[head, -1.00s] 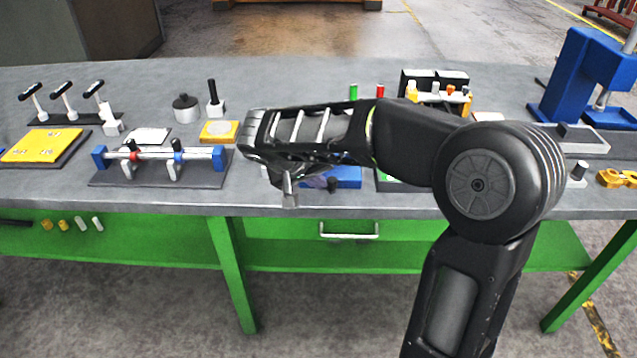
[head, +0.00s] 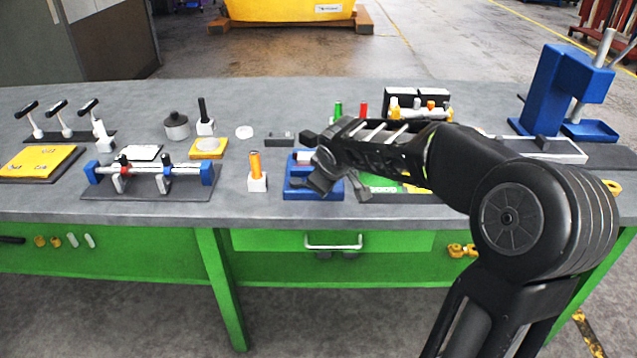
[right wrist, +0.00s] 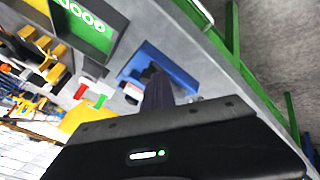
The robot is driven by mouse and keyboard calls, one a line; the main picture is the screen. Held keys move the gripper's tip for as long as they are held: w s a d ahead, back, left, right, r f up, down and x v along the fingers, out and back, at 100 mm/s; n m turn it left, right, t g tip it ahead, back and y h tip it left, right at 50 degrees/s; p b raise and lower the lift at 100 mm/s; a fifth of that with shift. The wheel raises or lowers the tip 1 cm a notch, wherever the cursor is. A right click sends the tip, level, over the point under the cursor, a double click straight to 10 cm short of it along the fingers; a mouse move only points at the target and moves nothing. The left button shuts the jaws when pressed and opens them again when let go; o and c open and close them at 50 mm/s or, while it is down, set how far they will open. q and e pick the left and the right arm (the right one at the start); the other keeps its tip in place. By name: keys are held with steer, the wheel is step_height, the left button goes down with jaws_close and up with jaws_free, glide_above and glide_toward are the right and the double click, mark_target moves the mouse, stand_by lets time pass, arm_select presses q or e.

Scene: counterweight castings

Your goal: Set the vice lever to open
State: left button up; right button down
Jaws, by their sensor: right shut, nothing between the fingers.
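The vice appears to be the low blue fixture (head: 292,188) near the front edge of the bench. It also shows as a blue block in the right wrist view (right wrist: 184,72). My right gripper (head: 318,181) is over it, covering its middle and right part. The gripper is shut and empty, with its dark fingers (right wrist: 157,92) pointing at the fixture. I cannot make out the lever or its setting, and cannot tell whether the fingers touch it. My left gripper is not in view.
An orange peg in a white block (head: 257,182) stands just left of the fixture. A clamp rack with a rod (head: 150,170) is further left. A green tray (head: 380,184) lies right of the fixture, partly under my arm. A blue press (head: 560,90) stands far right.

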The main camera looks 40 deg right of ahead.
steer(key=shift+w+d, duration=0.25)
steer(key=shift+d, duration=0.35)
steer(key=shift+w+d, duration=0.2)
steer(key=shift+d, duration=0.4)
